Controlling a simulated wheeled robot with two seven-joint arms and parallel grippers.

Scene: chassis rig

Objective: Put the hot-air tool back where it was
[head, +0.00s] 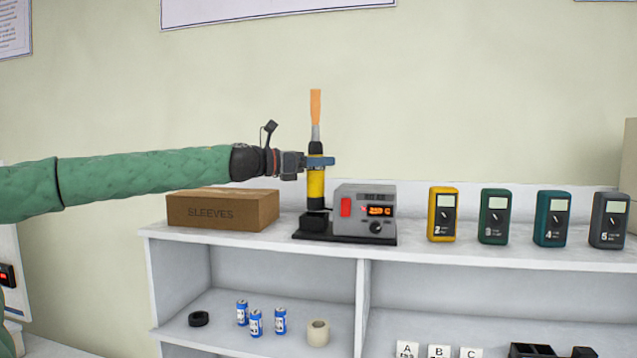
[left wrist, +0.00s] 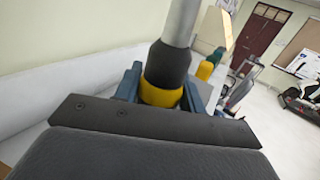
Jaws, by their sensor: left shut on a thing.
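The hot-air tool (head: 316,184) is upright, with a yellow and black body, a metal nozzle and an orange tip at the top. My left gripper (head: 318,162) reaches in from the left and is shut around the tool's upper body. In the left wrist view the tool's yellow and black body (left wrist: 163,78) sits between the blue fingers. My right gripper is not in view.
A cardboard box marked SLEEVES (head: 222,210) stands left of the station, below my left arm. Several numbered meters (head: 443,214) stand to the right on the white shelf top (head: 420,252).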

